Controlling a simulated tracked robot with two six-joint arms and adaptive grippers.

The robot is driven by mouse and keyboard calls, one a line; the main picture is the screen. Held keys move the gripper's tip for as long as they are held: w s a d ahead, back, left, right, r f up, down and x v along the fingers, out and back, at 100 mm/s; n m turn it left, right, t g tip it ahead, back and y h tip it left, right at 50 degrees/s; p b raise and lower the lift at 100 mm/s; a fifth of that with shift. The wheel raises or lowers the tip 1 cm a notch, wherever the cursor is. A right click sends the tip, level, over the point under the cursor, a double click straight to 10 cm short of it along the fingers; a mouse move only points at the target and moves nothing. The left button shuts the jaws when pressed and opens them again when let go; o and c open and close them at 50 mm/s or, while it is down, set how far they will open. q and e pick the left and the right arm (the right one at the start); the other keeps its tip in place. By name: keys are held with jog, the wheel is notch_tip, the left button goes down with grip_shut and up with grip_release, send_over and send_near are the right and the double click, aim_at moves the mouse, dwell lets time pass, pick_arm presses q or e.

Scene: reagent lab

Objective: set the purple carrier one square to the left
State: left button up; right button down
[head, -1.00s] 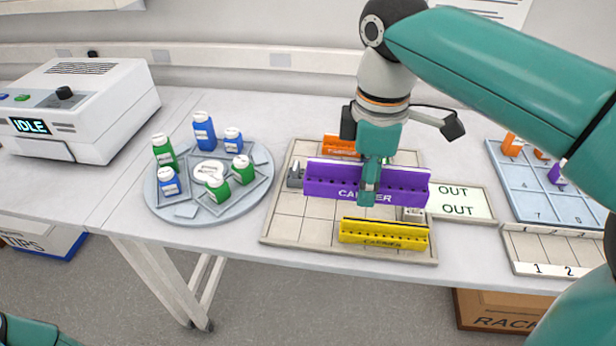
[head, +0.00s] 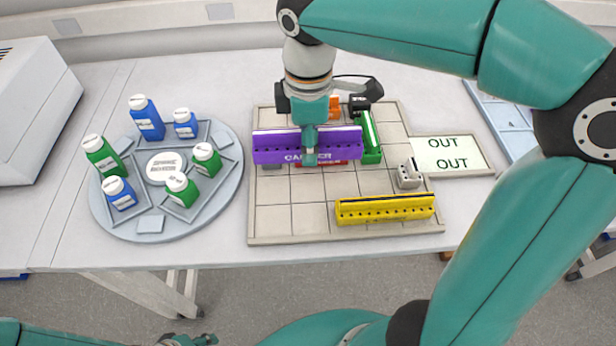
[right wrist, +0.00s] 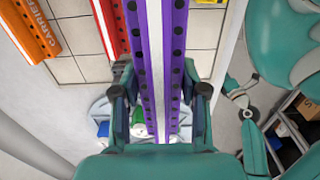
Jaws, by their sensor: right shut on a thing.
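The purple carrier (head: 275,148) is a long bar held crosswise over the left and middle columns of the gridded board (head: 272,226). My right gripper (head: 309,157) is shut on its middle; the right wrist view shows a finger on each side of the carrier (right wrist: 157,60). The carrier appears raised above the board and hides part of a red carrier (head: 340,166). A green carrier (head: 371,145) stands just right of its right end. A yellow carrier (head: 385,209) lies at the front right. My left gripper (head: 192,340) only shows at the bottom edge, its jaws unclear.
An orange carrier (head: 334,107) stands at the back of the board, and a grey block (head: 409,174) at its right. An OUT plate (head: 450,155) adjoins the right side. A round bottle carousel (head: 150,228) stands to the left. The board's front-left squares are bare.

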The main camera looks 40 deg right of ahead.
aim_at(308, 188)
notch_tip(308, 188, down, 11)
jog(key=shift+s+r+b, duration=0.1)
jog(key=shift+b, duration=0.25)
jog(key=c, duration=0.6)
grip_release()
notch_tip(308, 188, up, 12)
jog(key=shift+r+p, duration=0.1)
jog(key=shift+p, duration=0.45)
